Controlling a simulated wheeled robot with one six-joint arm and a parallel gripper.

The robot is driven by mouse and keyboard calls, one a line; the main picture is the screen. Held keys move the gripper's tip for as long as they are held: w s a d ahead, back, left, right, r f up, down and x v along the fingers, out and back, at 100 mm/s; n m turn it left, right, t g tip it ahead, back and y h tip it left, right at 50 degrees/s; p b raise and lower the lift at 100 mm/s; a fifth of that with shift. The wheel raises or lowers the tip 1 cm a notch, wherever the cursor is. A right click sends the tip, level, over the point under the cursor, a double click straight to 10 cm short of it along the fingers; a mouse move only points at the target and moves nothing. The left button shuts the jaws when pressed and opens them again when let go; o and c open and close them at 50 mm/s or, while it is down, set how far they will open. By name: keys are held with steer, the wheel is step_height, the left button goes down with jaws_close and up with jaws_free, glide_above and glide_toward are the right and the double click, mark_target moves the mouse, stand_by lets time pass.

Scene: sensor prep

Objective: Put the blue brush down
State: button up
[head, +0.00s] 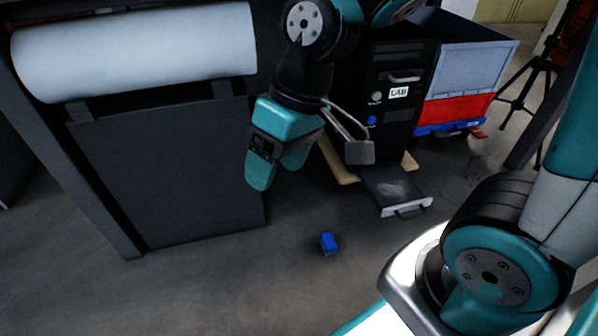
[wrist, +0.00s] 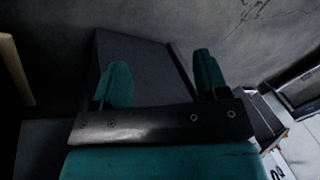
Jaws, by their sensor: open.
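A small blue block-like object (head: 329,243), which I take for the blue brush, lies on the grey floor in the middle of the head view. It is too small there to make out bristles. My gripper (head: 277,174) hangs above and to the left of it in the head view, apart from it. In the wrist view my gripper (wrist: 163,75) has its two teal fingers spread with nothing between them. The blue object does not show in the wrist view.
A dark cabinet (head: 165,180) with a large white roll (head: 135,50) stands at left. A black unit labelled LAB (head: 400,65) has a low drawer (head: 393,188) pulled out. Beside it is a grey, red and blue bin (head: 460,80). The floor around the blue object is clear.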

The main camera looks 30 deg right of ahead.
steer(key=s+a+r+n, duration=0.1)
steer(key=s+r+n, duration=0.1)
steer(key=s+r, duration=0.2)
steer(key=s, duration=0.3)
steer(key=shift+s, duration=0.15)
